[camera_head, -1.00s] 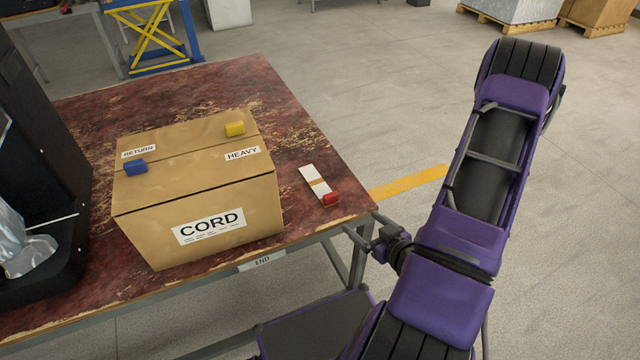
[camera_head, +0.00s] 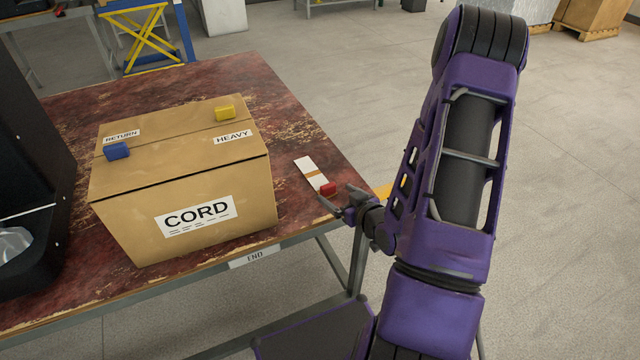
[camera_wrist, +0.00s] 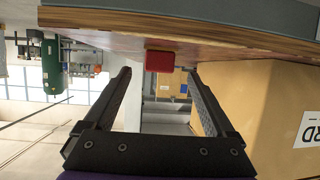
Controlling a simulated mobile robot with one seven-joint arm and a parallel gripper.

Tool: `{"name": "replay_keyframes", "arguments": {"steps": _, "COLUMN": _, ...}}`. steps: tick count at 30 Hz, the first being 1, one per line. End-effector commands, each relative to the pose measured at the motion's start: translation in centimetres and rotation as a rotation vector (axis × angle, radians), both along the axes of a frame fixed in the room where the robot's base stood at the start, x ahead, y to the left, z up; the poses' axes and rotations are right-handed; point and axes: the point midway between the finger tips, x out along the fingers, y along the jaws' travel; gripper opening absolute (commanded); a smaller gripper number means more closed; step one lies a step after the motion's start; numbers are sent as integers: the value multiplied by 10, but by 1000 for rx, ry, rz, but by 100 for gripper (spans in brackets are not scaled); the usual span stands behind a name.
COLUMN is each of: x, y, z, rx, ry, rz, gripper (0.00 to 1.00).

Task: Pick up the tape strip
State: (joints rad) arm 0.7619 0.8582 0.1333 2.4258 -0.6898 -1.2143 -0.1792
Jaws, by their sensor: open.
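A white strip with a tan band (camera_head: 309,170), which looks like the tape strip, lies flat near the table's right edge. A red block (camera_head: 328,189) sits at its near end; I cannot tell if they are joined. My gripper (camera_head: 336,196) is open and empty at the table's front right corner, beside the red block. In the wrist view, which looks upside down, the red block (camera_wrist: 160,61) shows between and beyond the two open fingertips (camera_wrist: 160,72). The white strip cannot be made out there.
A black machine (camera_head: 30,150) stands at far left. Bare tabletop (camera_head: 285,130) lies behind the strip.

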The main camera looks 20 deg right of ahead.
Motion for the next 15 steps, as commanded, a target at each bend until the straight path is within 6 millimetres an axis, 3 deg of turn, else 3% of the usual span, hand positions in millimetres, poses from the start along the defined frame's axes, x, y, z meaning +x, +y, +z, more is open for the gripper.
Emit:
{"name": "replay_keyframes", "arguments": {"steps": 9, "x": 36, "y": 3, "z": -20, "rx": 0, "ry": -1, "rz": 1, "gripper": 90}}
{"name": "replay_keyframes", "arguments": {"steps": 15, "x": 47, "y": 4, "z": -24, "rx": -1, "ry": 0, "rz": 0, "gripper": 90}}
